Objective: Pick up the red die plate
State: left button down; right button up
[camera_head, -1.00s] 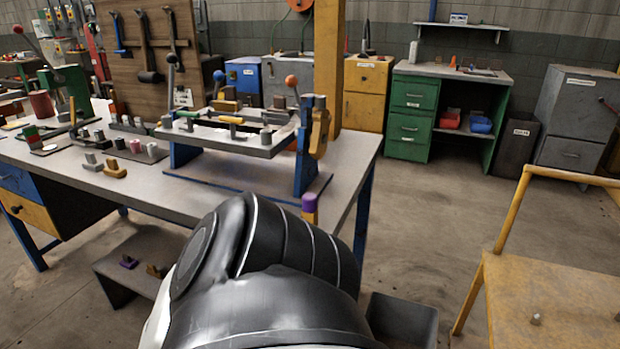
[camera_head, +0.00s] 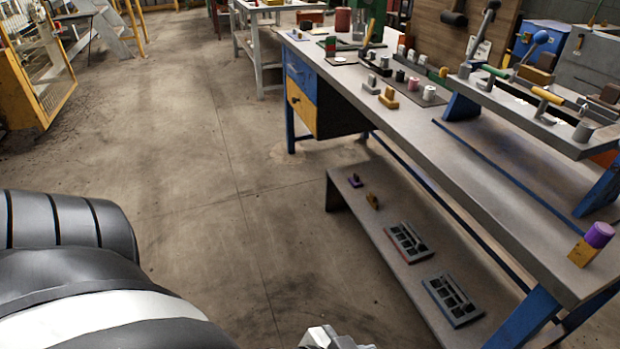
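The red die plate (camera_head: 406,243) is a dark grey plate with several square openings and red along its edge. It lies flat on the low grey shelf under the workbench. A similar plate with a blue edge (camera_head: 453,300) lies on the same shelf, nearer to me. A black and white link of my own arm fills the lower left, well apart from the plates. A small pale metallic part of mine pokes in at the bottom middle; I cannot tell which arm it belongs to. No gripper fingers show.
The low shelf (camera_head: 350,213) also bears a purple piece (camera_head: 354,181) and a brown piece (camera_head: 372,201). The workbench top (camera_head: 440,125) overhangs it, with a blue leg (camera_head: 527,318) at the near right. A purple-topped block (camera_head: 591,244) stands on the bench edge. Open floor lies to the left.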

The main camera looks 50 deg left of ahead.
aim_at(411, 244)
jog(key=z, duration=1.4)
jog(key=k, duration=1.35)
jog(key=u, duration=1.75)
jog(key=i, duration=2.5)
